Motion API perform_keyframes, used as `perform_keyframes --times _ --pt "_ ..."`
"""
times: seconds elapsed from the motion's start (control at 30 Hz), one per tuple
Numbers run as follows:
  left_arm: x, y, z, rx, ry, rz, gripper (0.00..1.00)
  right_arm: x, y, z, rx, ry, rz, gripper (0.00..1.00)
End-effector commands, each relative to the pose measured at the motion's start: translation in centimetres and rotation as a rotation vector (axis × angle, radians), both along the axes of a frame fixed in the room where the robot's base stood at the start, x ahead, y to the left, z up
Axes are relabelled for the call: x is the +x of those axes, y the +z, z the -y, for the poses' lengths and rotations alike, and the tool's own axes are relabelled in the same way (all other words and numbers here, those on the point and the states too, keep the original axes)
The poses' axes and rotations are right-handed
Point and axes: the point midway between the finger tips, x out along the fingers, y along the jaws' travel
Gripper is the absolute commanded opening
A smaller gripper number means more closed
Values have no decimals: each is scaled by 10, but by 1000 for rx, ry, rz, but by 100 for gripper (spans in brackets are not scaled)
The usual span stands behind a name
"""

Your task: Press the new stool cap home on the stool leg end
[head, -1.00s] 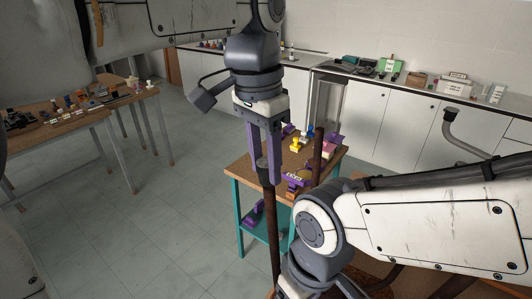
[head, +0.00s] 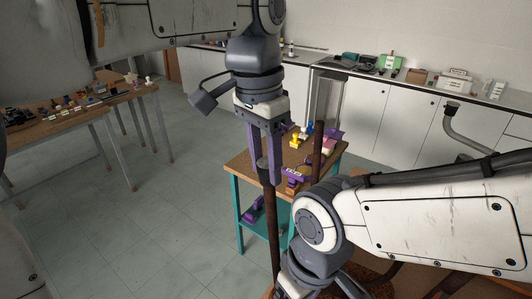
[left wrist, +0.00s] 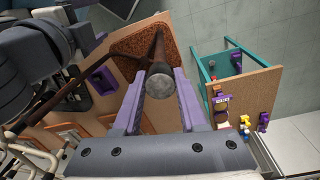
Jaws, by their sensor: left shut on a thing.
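My left gripper (head: 266,182) points down with its two purple fingers shut on the grey stool cap (head: 262,163). In the left wrist view the cap (left wrist: 159,84) is a round grey disc between the fingers (left wrist: 159,98). The cap is at the top end of an upright brown stool leg (head: 274,235). I cannot tell how far the cap sits on the leg. The stool's brown underside (left wrist: 138,47) shows beyond the cap in the left wrist view. My right arm reaches in from the right of the head view. Its jaws are largely hidden, so their state is unclear.
Another brown leg (head: 318,150) stands to the right of the gripper. Behind is a teal-framed table (head: 236,162) with purple, yellow and blue items. A cluttered wooden table (head: 75,120) stands at left, and white cabinets (head: 380,110) line the wall. The floor at left is clear.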

Motion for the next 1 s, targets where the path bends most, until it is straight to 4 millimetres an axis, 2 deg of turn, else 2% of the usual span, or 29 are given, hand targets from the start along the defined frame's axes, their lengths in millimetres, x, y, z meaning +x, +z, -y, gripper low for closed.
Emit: perform_keyframes --times 0.9,0.93,1.0 --pt "0 -29 2 1 0 -2 0 0 -20 0 0 0 0 76" --pt "0 -28 2 1 0 -1 53 0 -19 0 0 0 0 76" --pt "0 -27 2 1 0 -1 76 0 -19 0 0 0 0 76"
